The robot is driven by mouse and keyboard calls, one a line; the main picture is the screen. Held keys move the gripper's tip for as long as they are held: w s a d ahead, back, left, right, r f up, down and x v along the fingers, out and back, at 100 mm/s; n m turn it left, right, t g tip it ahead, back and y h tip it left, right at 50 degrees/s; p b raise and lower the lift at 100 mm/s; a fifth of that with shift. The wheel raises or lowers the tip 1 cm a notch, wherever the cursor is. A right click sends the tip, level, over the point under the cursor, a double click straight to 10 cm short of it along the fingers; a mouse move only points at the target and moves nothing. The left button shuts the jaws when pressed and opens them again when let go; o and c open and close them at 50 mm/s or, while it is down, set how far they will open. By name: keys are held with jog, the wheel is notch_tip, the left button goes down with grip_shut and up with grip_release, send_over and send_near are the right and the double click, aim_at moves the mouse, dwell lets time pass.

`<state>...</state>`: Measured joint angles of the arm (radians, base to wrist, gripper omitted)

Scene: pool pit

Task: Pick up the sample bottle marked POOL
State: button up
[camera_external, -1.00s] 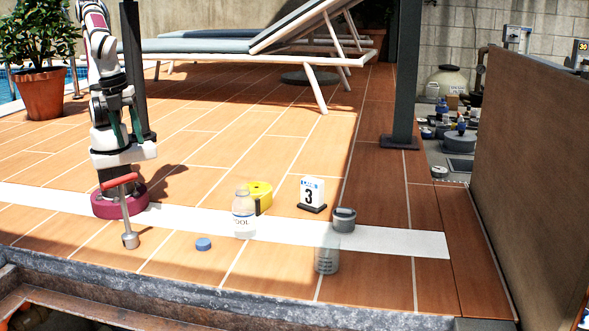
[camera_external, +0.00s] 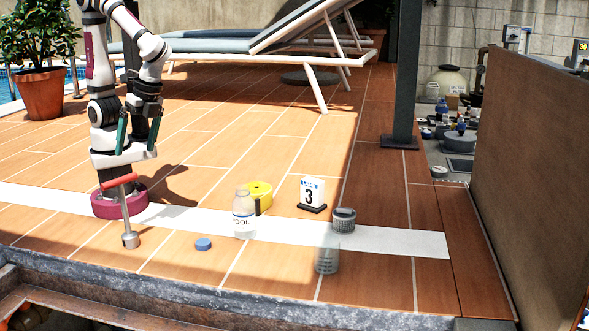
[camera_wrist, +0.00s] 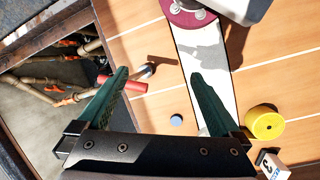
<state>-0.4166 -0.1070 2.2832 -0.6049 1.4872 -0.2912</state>
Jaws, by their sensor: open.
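The sample bottle marked POOL (camera_external: 243,218) stands upright in the external view. It is clear, with a white label, on the white strip in front of a yellow roll. My gripper (camera_external: 136,150) is open and empty, with its two green fingers pointing down. It is high above the deck, well to the left of the bottle and near my base.
A blue cap (camera_external: 203,244) lies left of the bottle. The yellow roll (camera_external: 259,192) is close behind it. Right are a number 3 marker (camera_external: 311,193), a grey ribbed lid (camera_external: 344,220) and a clear cup (camera_external: 327,260).

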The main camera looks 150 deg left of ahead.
jog(key=w+a+f+n+t+h, duration=0.1)
jog(key=w+a+f+n+h, duration=0.15)
jog(key=w+a+n, duration=0.35)
jog(key=n+t+h, duration=0.2)
jog(key=n+t, duration=1)
jog(key=n, duration=0.7)
send_near(243, 216)
jog(key=x, duration=0.9)
jog(key=shift+w+d+f, duration=0.1)
jog(key=shift+d+f, duration=0.05)
jog(key=shift+f, duration=0.2)
jog(key=shift+w+d, duration=0.1)
jog(key=c, duration=1.5)
